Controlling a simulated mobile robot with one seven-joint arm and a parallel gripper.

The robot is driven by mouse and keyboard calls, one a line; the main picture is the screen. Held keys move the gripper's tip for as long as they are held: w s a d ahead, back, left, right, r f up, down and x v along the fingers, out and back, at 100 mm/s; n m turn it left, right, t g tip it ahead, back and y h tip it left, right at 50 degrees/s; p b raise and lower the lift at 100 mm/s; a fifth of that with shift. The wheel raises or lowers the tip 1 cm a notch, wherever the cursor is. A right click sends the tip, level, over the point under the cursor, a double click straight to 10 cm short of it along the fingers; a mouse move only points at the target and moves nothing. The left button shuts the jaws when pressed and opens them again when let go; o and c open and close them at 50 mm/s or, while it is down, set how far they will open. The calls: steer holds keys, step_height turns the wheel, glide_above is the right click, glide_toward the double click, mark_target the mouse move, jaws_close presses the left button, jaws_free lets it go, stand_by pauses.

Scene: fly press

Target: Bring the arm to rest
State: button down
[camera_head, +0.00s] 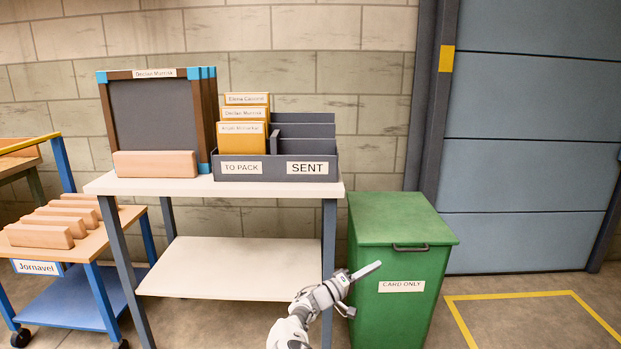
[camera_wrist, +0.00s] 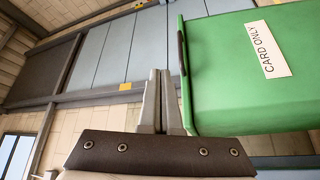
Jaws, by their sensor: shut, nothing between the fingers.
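My arm reaches up from the bottom of the head view. My gripper (camera_head: 369,268) is shut and empty, in front of the green bin's left side in that view. In the wrist view the two grey fingers of my gripper (camera_wrist: 160,75) stand together with nothing between them. The green bin (camera_head: 397,272) has a closed lid, a dark handle and a "CARD ONLY" label. It also fills the upper right of the wrist view (camera_wrist: 222,75). I cannot tell whether the fingers touch it.
A white table (camera_head: 240,188) holds a grey sorter (camera_head: 250,180) with yellow cards and framed boards (camera_head: 150,115). A blue trolley (camera_head: 85,247) with several wooden blocks stands at left. A yellow floor marking (camera_head: 510,294) outlines bare floor at right, before a grey-blue door (camera_head: 530,150).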

steer(key=s+d+r+m+g+y, duration=0.1)
steer(key=s+d+r+m+g, duration=0.25)
steer(key=d, duration=0.25)
steer(key=s+d+r+m+g+y, duration=0.1)
steer(key=s+d+r+m+g, duration=0.1)
steer(key=s+d+r+g, duration=0.3)
steer(key=s+d+r+m+g+y, duration=0.1)
steer(key=s+d+r+y, duration=0.1)
steer(key=s+y, duration=0.15)
steer(key=s+d+r+y, duration=0.1)
steer(key=s+r+y, duration=0.15)
steer(key=s, duration=0.25)
steer(key=s+a+r+n+t+y, duration=0.25)
steer(key=s+a, duration=0.35)
steer(key=s, duration=0.5)
steer(key=s+a+r+n+t+y, duration=0.1)
steer(key=s+a+r+y, duration=0.4)
steer(key=s, duration=0.6)
steer(key=s+a+r+n+t+y, duration=0.1)
steer(key=s+a+r+t+y, duration=0.1)
steer(key=s+a, duration=0.7)
step_height(320, 180, up, 28)
steer(key=s+d+p, duration=0.2)
steer(key=p, duration=2.6)
steer(key=shift+s+p, duration=0.15)
steer(key=shift+p, duration=0.15)
